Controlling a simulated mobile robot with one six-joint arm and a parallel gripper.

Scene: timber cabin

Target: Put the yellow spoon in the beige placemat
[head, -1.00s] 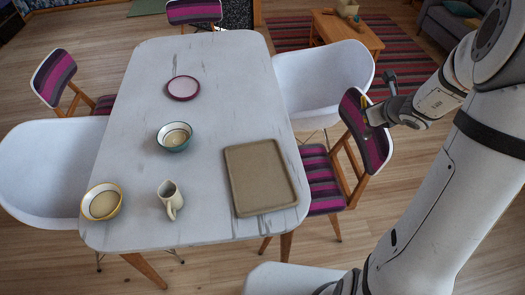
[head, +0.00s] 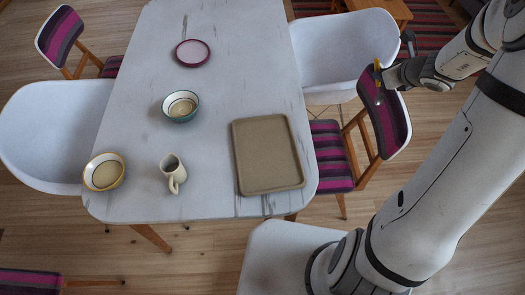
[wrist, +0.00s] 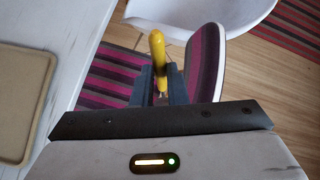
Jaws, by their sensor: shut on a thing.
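The beige placemat (head: 268,155), a flat tray-like rectangle with a raised rim, lies empty on the right front part of the white table. Its edge also shows at the left of the wrist view (wrist: 22,100). My gripper (head: 380,80) is to the right of the table, above a striped chair. It is shut on the yellow spoon (wrist: 157,48), whose handle stands up between the fingers in the wrist view. In the head view the spoon (head: 377,66) is small. Its lower part is mostly hidden by the gripper.
On the table (head: 225,85) are a teal bowl (head: 181,106), a yellow-rimmed bowl (head: 104,172), a cream jug (head: 172,172) and a pink-rimmed plate (head: 193,53). A striped chair (head: 386,115) and a white chair (head: 345,50) stand along the right side.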

